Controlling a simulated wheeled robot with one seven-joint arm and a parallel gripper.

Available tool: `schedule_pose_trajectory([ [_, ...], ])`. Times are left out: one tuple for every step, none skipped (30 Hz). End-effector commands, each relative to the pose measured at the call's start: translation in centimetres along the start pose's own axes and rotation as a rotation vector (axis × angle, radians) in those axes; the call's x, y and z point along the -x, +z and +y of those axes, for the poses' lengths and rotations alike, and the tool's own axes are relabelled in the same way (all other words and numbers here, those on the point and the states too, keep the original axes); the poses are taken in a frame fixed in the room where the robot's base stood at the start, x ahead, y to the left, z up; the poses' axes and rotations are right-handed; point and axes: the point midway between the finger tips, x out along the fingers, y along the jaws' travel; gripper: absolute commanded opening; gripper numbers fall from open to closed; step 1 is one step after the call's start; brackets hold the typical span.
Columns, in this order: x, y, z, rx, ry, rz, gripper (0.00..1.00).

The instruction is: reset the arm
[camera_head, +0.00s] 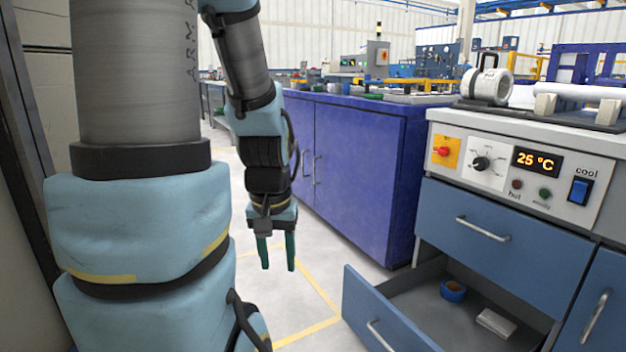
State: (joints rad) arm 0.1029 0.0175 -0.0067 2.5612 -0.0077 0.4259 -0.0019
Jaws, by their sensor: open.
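My arm is folded at the left, with its forearm hanging down. My gripper (277,266) points at the floor with its two dark green fingers apart and nothing between them. It hangs in the air left of the open lower drawer (380,318) and in front of the blue-purple cabinet. It touches nothing that I can see.
The open drawer juts out at the lower right, holding a blue roll (453,291) and a pale block (496,322). Above it stands a workbench with a control panel (520,170) reading 25 °C. A blue-purple cabinet (355,170) stands behind. Floor (320,260) with yellow lines is clear.

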Motion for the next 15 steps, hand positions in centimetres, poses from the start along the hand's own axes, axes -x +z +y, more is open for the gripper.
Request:
schedule_pose_trajectory([
  [2.0,-0.3,0.0,0.000,0.000,0.000,0.47],
  [2.5,-0.4,0.0,0.000,0.000,0.000,0.47],
  [3.4,-0.5,0.0,0.001,0.000,0.000,0.47],
  [3.9,-0.6,0.0,0.001,-0.001,0.001,0.47],
  [4.6,-0.7,0.0,0.001,-0.001,0.001,0.47],
  [5.5,-0.8,0.0,0.001,-0.001,0.001,0.47],
  [6.2,-0.9,0.0,0.001,-0.001,0.001,0.47],
  [7.0,-1.0,0.0,0.001,-0.001,0.001,0.47],
  [8.2,-1.2,0.0,0.001,-0.001,0.001,0.47],
  [9.0,-1.3,0.0,0.001,-0.001,0.001,0.47],
  [10.0,-1.5,0.0,0.001,-0.001,0.001,0.47],
  [11.3,-1.7,0.0,0.001,-0.001,0.002,0.47],
  [12.3,-1.8,0.0,0.001,-0.001,0.002,0.47],
  [13.3,-1.9,0.0,0.001,-0.001,0.002,0.47],
  [14.6,-2.1,0.0,0.001,-0.001,0.002,0.47],
])
